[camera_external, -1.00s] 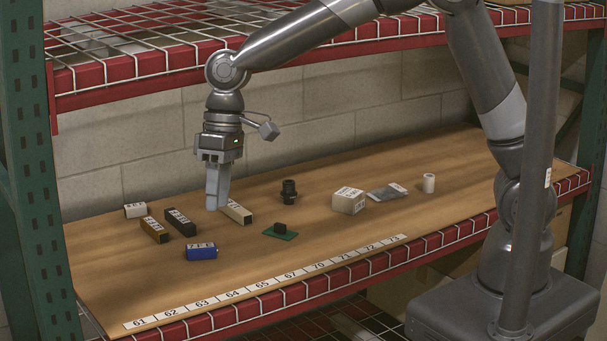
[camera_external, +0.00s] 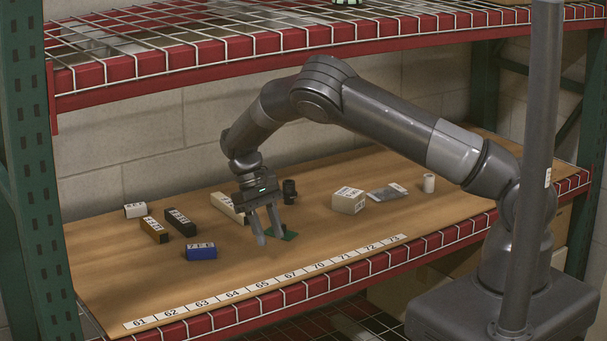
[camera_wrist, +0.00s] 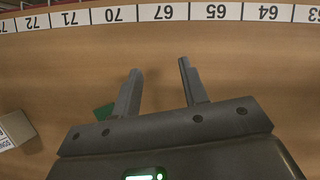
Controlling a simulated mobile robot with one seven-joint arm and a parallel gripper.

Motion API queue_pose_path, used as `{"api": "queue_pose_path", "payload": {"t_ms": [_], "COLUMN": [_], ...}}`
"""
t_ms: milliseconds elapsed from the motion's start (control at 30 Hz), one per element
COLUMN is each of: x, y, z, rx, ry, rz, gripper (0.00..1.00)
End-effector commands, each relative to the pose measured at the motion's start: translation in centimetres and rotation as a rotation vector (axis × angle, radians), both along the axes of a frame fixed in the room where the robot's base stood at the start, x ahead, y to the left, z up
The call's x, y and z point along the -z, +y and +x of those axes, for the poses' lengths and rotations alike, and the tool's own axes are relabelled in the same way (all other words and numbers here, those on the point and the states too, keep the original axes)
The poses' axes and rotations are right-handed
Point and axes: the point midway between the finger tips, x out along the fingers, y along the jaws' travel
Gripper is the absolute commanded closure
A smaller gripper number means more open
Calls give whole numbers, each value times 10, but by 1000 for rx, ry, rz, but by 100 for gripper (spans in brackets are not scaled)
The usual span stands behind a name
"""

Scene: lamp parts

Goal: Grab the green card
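The green card (camera_external: 291,235) lies flat on the wooden shelf, mostly hidden behind my gripper's right finger in the external view. The small black block on it is hidden there now. My gripper (camera_external: 272,239) is low over the shelf at the card, tilted, with its fingers apart and nothing seen between them. In the wrist view my open gripper (camera_wrist: 160,67) has bare wood between the fingertips. A corner of the green card (camera_wrist: 103,112) shows just outside the left finger, mostly hidden by the gripper body.
A black cylindrical part (camera_external: 289,191) stands close behind my gripper. A beige block (camera_external: 229,207) and a blue box (camera_external: 201,252) are to the left. A white box (camera_external: 348,200) stands to the right. The numbered strip (camera_external: 265,284) runs along the front edge; wood before it is clear.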

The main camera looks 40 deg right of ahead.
Motion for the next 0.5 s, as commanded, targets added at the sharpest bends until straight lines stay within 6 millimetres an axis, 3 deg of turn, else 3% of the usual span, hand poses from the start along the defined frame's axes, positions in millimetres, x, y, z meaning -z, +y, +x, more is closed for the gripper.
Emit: {"api": "queue_pose_path", "payload": {"t_ms": [100,200,333,500], "x": [-8,-19,-31,-31], "y": [-38,-63,-83,-91], "z": [46,76,101,109], "rx": [-40,-88,-143,-168], "ry": [-112,-195,-267,-295], "rz": [37,55,63,64], "gripper": [60,60,60,60]}}
